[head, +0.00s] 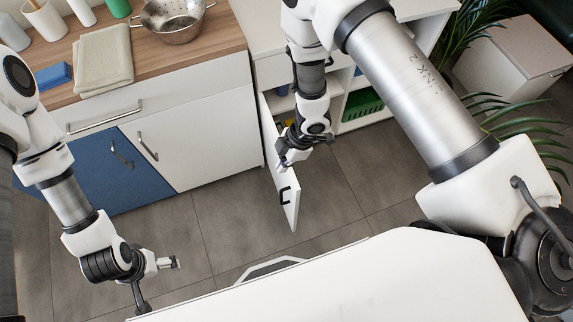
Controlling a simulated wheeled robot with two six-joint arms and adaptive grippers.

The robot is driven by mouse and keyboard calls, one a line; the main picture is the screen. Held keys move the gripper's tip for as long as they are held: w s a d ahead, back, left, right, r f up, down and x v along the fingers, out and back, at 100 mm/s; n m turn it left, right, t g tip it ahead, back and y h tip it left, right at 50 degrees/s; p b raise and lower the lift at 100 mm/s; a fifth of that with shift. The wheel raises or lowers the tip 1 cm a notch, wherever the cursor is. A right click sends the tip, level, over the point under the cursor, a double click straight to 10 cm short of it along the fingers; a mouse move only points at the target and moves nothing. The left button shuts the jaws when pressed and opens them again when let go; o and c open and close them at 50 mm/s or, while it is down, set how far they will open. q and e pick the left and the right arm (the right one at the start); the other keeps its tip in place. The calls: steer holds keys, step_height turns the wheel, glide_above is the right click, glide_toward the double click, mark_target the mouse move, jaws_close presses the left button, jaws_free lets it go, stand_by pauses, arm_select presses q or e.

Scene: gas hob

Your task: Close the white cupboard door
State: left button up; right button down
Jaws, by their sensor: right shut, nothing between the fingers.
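The white cupboard door (287,211) stands open, swung out from the white cabinet over the floor. It has a small dark handle (285,194). My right gripper (284,161) is shut and empty, close to the upper part of the door in the picture and covering some of it. I cannot tell whether it touches the door. The cupboard opening behind is partly hidden by my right arm. My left gripper (158,284) is open and empty above the floor at the lower left, well apart from the door.
A wooden counter (210,48) with a metal colander (174,18) and a folded cloth (104,60) is at upper left. Below it are a closed blue door (98,168) and white fronts. A green basket (362,104) sits in a shelf. A plant (490,103) stands right. Grey floor is clear around the door.

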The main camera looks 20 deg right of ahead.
mark_target(288, 175)
steer(key=f, duration=0.2)
steer(key=d+f+p, duration=0.1)
steer(key=f, duration=0.4)
steer(key=shift+d+f+p, duration=0.15)
steer(key=shift+f+p, duration=0.2)
